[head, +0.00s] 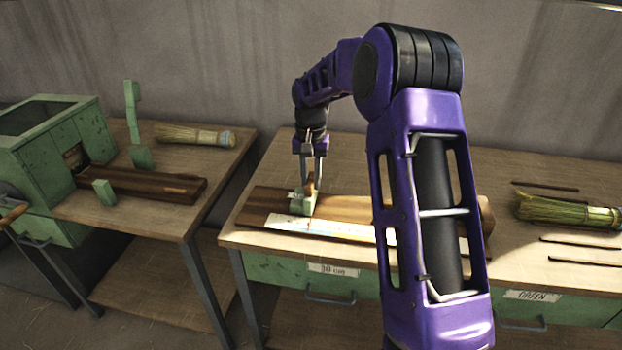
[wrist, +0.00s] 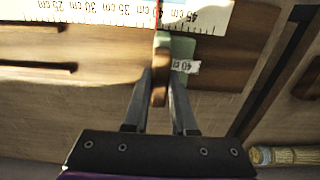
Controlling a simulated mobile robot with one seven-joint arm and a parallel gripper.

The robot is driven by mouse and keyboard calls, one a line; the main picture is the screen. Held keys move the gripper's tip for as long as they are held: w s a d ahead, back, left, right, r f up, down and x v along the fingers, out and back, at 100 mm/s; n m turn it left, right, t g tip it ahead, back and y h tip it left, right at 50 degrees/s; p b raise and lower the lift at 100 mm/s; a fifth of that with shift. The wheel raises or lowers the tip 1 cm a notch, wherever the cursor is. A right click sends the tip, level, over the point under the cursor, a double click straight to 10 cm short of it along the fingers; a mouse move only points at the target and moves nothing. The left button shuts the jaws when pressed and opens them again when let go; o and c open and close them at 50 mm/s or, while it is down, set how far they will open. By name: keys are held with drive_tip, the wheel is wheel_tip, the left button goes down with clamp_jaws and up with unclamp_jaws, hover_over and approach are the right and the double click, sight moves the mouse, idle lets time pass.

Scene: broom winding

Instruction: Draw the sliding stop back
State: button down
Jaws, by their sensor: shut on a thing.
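The sliding stop (head: 300,205) is a small green block with a wooden grip, sitting on the left part of a wooden measuring board (head: 262,196). In the wrist view the stop (wrist: 183,48) carries a "40 cm" label and lies against the scale (wrist: 95,12); a thin red line crosses the scale between the 35 and 45 marks. My gripper (head: 312,178) points down over the stop. In the wrist view my gripper (wrist: 161,82) is shut on the stop's wooden grip. My arm hides part of the board in the head view.
A green machine (head: 60,150) stands on the left table, with a broom head (head: 195,135) behind. A bundle of green bristles (head: 565,212) and several dark rods lie on the right. A gap separates the two tables.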

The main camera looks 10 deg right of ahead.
drive_tip(key=w+a+p, duration=0.1)
drive_tip(key=a, duration=0.2)
drive_tip(key=w+a+p, duration=0.1)
drive_tip(key=a, duration=0.2)
drive_tip(key=w+a+p, duration=0.1)
drive_tip(key=a, duration=0.1)
drive_tip(key=shift+w+a+r, duration=0.1)
drive_tip(key=shift+w+a, duration=0.25)
drive_tip(key=shift+a, duration=0.05)
drive_tip(key=c, duration=0.7)
unclamp_jaws()
drive_tip(key=shift+a, duration=0.1)
wheel_tip(320, 180, up, 17)
drive_tip(key=shift+r+p, duration=0.15)
drive_tip(key=shift+p, duration=1.05)
